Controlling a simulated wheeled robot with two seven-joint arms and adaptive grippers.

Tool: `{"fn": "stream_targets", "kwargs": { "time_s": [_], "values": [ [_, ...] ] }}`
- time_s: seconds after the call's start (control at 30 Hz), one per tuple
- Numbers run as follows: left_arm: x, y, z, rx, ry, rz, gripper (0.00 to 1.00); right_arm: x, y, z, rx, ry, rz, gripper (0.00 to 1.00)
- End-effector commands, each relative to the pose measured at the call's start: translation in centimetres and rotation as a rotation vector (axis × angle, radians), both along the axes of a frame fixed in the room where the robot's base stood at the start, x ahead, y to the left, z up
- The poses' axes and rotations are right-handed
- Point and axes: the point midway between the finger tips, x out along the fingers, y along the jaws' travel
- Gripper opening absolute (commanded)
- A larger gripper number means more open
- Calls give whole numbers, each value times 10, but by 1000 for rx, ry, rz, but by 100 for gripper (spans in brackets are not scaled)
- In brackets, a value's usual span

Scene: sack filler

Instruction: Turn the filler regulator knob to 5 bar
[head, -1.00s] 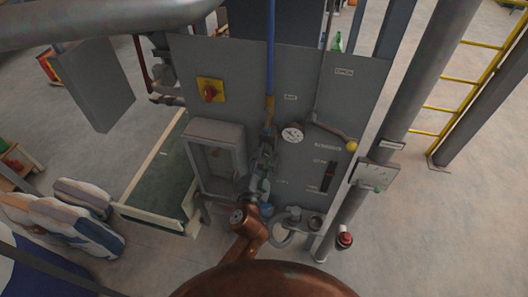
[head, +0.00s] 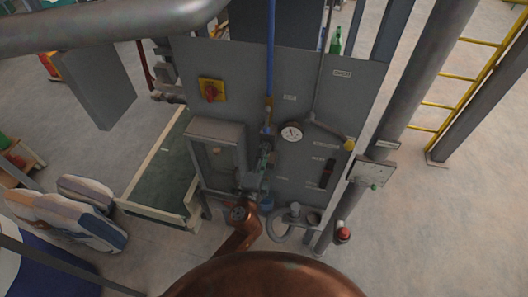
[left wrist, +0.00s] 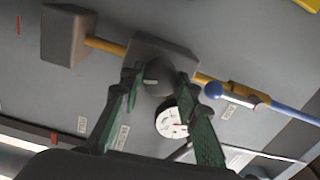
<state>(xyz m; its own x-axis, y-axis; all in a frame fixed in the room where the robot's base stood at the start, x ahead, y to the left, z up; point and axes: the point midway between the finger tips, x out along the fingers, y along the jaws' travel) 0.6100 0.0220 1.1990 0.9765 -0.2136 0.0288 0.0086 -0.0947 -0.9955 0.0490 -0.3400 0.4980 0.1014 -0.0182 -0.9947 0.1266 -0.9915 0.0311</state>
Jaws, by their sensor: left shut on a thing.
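The regulator knob (left wrist: 156,80) is a dark round knob with a pale mark, below a grey regulator body (left wrist: 160,52) on a yellow pipe. My left gripper (left wrist: 160,82) has its green-padded fingers on either side of the knob and is shut on it. In the head view my left gripper (head: 265,158) is at the grey panel and mostly hides the knob. The pressure gauge (left wrist: 172,119), white with a red needle, sits beside the knob and also shows in the head view (head: 291,133). Its numbers are too small to read. My right gripper is out of view.
A blue hose (head: 270,50) runs above the regulator. A grey box (head: 215,150) stands left of my gripper. Filled sacks (head: 75,210) lie at the left.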

Motion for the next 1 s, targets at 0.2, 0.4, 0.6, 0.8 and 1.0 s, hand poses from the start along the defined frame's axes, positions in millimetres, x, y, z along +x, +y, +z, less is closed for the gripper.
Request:
{"fn": "stream_targets", "kwargs": {
  "time_s": [0.2, 0.4, 0.6, 0.8, 1.0],
  "values": [
    [0, -2, 0, 9, -2, -4, 5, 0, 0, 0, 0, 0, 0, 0],
    [0, -2, 0, 8, -2, -4, 5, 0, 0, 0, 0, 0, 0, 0],
    [0, -1, 0, 8, -2, -3, 41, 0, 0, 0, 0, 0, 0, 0],
    [0, 0, 0, 7, -2, -1, 47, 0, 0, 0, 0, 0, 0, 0],
    [-2, 0, 0, 7, -1, -1, 47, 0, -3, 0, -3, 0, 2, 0]
  ]
}}
